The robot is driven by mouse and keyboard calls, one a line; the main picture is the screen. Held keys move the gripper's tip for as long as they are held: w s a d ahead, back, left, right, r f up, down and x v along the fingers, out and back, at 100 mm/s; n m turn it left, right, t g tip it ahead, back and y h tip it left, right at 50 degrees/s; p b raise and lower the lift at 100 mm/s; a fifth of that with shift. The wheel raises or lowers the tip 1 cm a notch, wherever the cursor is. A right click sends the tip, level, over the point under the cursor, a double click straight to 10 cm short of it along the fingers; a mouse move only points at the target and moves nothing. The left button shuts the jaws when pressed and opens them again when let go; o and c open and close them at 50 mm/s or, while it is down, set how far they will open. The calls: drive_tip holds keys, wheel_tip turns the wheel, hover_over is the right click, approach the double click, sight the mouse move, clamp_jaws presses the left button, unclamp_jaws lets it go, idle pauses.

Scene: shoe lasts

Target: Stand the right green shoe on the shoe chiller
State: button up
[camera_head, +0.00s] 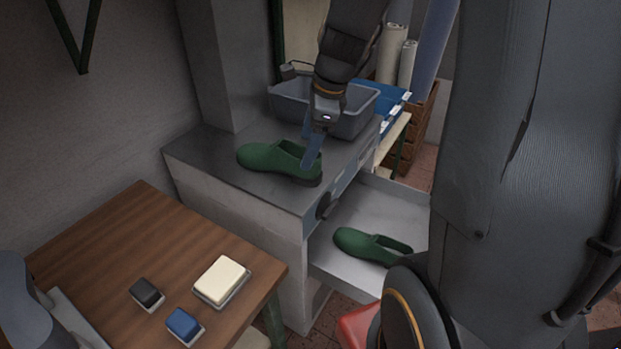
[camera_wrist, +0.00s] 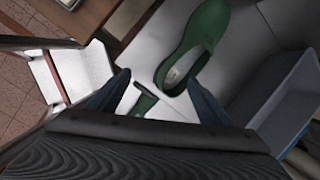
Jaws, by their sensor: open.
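One green shoe (camera_head: 268,157) sits sole-down on the grey metal top of the chiller (camera_head: 215,148), toe pointing left. It also shows in the wrist view (camera_wrist: 208,28), its open heel end near my fingertips. A second green shoe (camera_head: 362,243) lies lower, on a pale tray-like surface (camera_head: 335,215) at the chiller's front. I cannot tell which shoe is the right one. My gripper (camera_head: 309,152) is open at the heel end of the upper shoe; one finger overlaps it in the head view. Contact is unclear. A small green part (camera_wrist: 143,103) shows between the fingers.
A grey bin (camera_head: 290,100) stands behind the upper shoe, close to my gripper. A wooden table (camera_head: 130,240) at front left holds a cream block (camera_head: 221,279), a black brush-like block (camera_head: 146,291) and a blue one (camera_head: 184,325). The chiller top left of the shoe is clear.

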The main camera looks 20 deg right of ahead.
drive_tip(key=s+a+f+n+h, duration=0.1)
drive_tip(key=s+a+n, duration=0.1)
drive_tip(key=s+n, duration=0.4)
drive_tip(key=s+a+f+n+g+h, duration=0.1)
drive_tip(key=s+n, duration=0.5)
drive_tip(key=n, duration=1)
drive_tip(key=shift+s+a+f, duration=0.3)
drive_tip(key=shift+a+f, duration=0.45)
drive_tip(key=shift+f, duration=0.05)
wheel_tip(320, 180, down, 3)
drive_tip(key=b, duration=0.2)
drive_tip(key=shift+b, duration=0.35)
drive_tip(key=shift+r, duration=0.15)
drive_tip(key=shift+c, duration=0.5)
